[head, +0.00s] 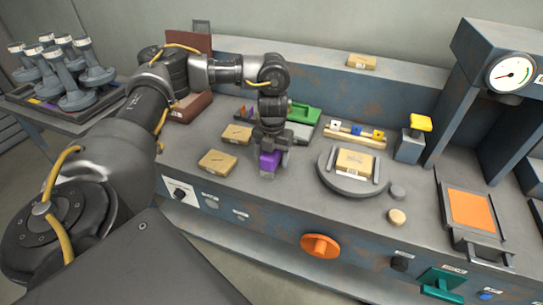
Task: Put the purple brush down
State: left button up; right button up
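My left gripper (273,152) points down over the front middle of the workbench. It is shut on the purple brush (268,163), whose purple block shows between and in front of the fingers. The lower end of the brush is close to the bench top; I cannot tell whether it touches. The rest of the brush is hidden by the fingers. My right gripper is not in view.
Tan boxes (217,161) lie left of the gripper. Behind it are a green-and-grey item (303,115) and a wooden rack (356,133). A round grey plate (334,182) with a box stands to the right. Bare bench lies between the gripper and plate.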

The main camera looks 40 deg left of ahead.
pick_arm(q)
jog(key=shift+f, duration=0.25)
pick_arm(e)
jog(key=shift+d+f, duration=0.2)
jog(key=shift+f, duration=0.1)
pick_arm(q)
jog(key=r, duration=0.3)
jog(key=r+p, duration=0.1)
jog(key=r, duration=0.1)
jog(key=r+p, duration=0.1)
jog(key=r, duration=0.2)
jog(key=shift+w+d+r, duration=0.15)
jog(key=shift+d+r, duration=0.15)
jog(key=shift+d, duration=0.1)
notch_tip(320, 180, up, 4)
jog(key=shift+a+f+p, duration=0.15)
jog(key=shift+f+p, duration=0.1)
jog(key=shift+p, duration=0.05)
jog(key=shift+r, duration=0.45)
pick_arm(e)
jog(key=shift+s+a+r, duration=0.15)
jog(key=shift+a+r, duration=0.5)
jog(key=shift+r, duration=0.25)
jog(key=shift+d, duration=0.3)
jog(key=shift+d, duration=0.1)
